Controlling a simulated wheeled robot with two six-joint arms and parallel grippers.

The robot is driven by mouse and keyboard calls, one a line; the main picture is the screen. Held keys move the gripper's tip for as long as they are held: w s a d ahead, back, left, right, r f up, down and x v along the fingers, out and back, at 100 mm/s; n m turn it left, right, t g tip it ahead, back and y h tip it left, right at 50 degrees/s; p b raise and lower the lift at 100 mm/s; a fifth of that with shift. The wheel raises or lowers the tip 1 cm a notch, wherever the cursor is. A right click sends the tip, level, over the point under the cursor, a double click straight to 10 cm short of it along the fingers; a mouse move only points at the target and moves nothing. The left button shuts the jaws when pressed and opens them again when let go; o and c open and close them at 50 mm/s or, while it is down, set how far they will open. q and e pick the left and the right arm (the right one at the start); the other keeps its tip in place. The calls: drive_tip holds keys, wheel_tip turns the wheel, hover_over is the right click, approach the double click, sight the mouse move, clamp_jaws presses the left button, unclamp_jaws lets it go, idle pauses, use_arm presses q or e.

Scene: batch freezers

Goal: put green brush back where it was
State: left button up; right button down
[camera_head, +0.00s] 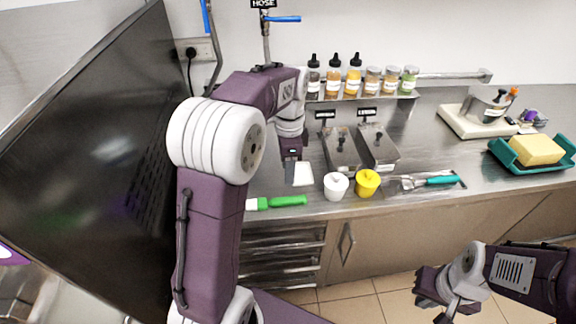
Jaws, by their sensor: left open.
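The green brush (278,202) lies flat on the steel counter near its front edge. Its green handle points right and its pale head is at the left, partly behind my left arm. My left gripper (297,174) is open and points down over the counter, behind and above the brush handle and apart from it. A white patch shows at its fingers; I cannot tell whether it is part of the gripper. My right gripper (432,298) hangs low in front of the cabinets, far from the brush; its jaw opening is unclear.
A white cup (336,186) and a yellow cup (367,183) stand right of the brush. Two lidded steel wells (341,150) are behind them. A teal-handled tool (440,181) and a teal tray (510,155) with a yellow block are further right. A large dark panel (90,150) fills the left.

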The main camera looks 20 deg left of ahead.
use_arm(q)
drive_tip(key=s+d+f+n, duration=0.2)
drive_tip(key=s+f+n, duration=0.4)
drive_tip(key=s, duration=0.1)
drive_tip(key=s+d+f+n+t, duration=0.1)
drive_tip(key=s+d+f+n, duration=0.1)
drive_tip(key=s+f+n, duration=0.4)
drive_tip(key=shift+s+d, duration=0.3)
drive_tip(key=shift+s, duration=0.45)
